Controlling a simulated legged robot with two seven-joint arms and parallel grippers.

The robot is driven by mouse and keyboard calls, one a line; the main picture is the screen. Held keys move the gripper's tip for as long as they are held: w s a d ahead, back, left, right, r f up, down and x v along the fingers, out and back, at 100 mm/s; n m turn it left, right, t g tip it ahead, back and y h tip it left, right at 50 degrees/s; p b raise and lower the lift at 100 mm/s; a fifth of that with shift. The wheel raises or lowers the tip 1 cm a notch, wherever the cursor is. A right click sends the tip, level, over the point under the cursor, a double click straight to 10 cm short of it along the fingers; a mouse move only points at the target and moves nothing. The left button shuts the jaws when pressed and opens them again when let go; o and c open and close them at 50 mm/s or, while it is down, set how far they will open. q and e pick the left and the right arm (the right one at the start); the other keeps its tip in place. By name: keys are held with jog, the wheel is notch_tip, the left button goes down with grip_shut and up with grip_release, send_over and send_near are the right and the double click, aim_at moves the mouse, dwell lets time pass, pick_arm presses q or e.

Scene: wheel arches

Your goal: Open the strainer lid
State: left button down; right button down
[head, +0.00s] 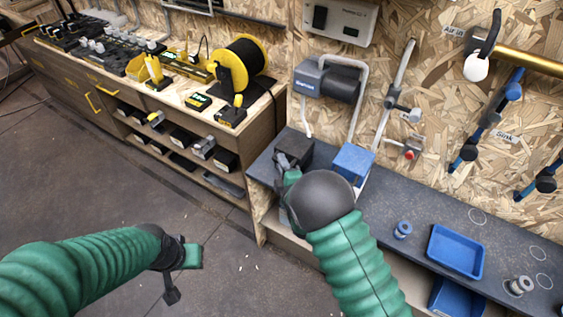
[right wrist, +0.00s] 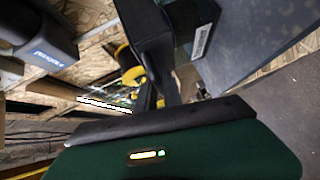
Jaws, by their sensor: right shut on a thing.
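A black box (head: 294,146), which I take to be the strainer with its lid, stands on the dark shelf beside a blue box (head: 352,160). My right gripper (head: 283,166) is at the near left side of the black box and is shut on its lid edge. In the right wrist view the dark fingers (right wrist: 168,92) meet the black lid (right wrist: 147,32), next to a dark body with a pale label. The exact grip and how far the lid stands open are unclear. My left gripper (head: 180,273) hangs over the floor, away from everything; its finger gap is unclear.
A grey and blue pump (head: 328,82) and pipes are on the wall behind. A blue tray (head: 456,251) and small round fittings (head: 402,230) lie on the shelf to the right. A workbench with a yellow cable reel (head: 238,64) stands at the left.

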aim_at(290, 151)
jog(key=shift+w+d+r+g+p, duration=0.15)
jog(key=shift+r+g+p, duration=0.15)
jog(key=shift+r+p, duration=0.45)
jog(key=r+p, duration=0.1)
jog(key=p, duration=0.1)
jog(key=w+r+m+g+p, duration=0.1)
jog(key=p, duration=0.1)
jog(key=d+r+m+g+p, duration=0.1)
jog(key=r+p, duration=0.1)
jog(key=shift+w+d, duration=0.1)
jog(key=shift+w, duration=0.15)
jog(key=shift+w+d+r+m+g+y+p, duration=0.35)
jog(key=shift+w+r+m+g+p, duration=0.2)
jog(key=shift+p, duration=0.2)
jog(key=shift+w+d+r, duration=0.3)
jog(key=shift+w+d, duration=0.05)
jog(key=shift+w, duration=0.1)
jog(key=c, duration=1.5)
grip_release()
